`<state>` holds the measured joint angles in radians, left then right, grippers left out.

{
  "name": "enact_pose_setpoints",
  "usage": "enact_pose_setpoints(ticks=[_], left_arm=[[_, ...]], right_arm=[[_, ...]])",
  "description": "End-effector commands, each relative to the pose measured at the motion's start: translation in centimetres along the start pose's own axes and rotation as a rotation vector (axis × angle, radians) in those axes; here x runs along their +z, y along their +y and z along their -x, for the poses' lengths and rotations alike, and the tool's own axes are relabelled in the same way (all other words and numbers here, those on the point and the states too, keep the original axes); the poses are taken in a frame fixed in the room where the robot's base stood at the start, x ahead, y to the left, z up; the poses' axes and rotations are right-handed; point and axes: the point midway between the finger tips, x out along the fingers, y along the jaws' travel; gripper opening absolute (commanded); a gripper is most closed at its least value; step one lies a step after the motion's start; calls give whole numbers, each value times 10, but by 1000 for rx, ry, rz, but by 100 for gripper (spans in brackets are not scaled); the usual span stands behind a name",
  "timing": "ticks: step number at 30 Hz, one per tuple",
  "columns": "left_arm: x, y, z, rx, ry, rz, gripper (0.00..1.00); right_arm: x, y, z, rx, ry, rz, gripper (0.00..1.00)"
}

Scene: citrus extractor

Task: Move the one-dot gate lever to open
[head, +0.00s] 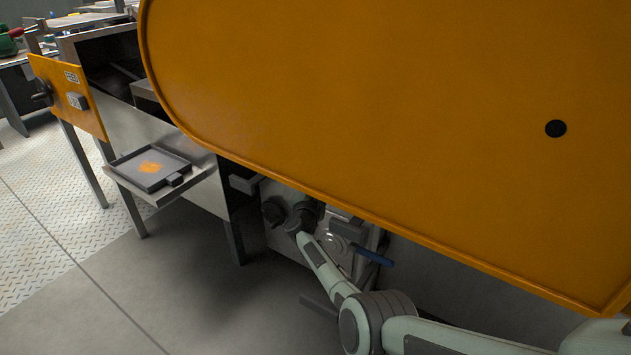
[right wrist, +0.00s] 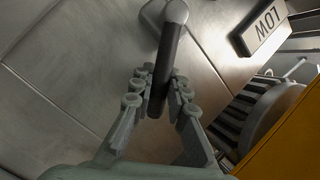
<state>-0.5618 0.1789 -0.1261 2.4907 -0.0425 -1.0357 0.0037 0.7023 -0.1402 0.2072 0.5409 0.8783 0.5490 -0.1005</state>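In the right wrist view a lever with a dark grip (right wrist: 164,72) and a pale rounded metal end stands out in front of a metal plate. The fingers of my right gripper (right wrist: 162,80) lie on both sides of the grip, close to it. Whether they press on it I cannot tell. In the head view my right arm reaches in from the lower right, and its hand is mostly hidden under a large orange panel. No dot mark shows on the lever. My left gripper is in neither view.
The orange panel (head: 380,100), with one black dot (head: 556,128), fills the upper right. A blue handle (head: 375,257) sticks out below it. The front floor is clear.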

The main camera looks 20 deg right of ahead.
Motion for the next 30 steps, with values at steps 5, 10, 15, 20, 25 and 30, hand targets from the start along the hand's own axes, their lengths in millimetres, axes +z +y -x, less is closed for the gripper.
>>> enact_pose_setpoints(ticks=[5,10,15,20,25,30], left_arm=[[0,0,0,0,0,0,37],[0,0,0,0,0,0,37],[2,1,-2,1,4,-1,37],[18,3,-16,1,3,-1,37],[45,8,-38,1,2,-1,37],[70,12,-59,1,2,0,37]], right_arm=[[0,-2,0,-3,-1,-1,37],[0,-1,0,-1,0,-1,37],[1,2,0,-5,2,-10,37],[5,14,1,-34,17,-77,37],[10,27,2,-92,47,-214,37],[14,36,2,-146,75,-347,37]])
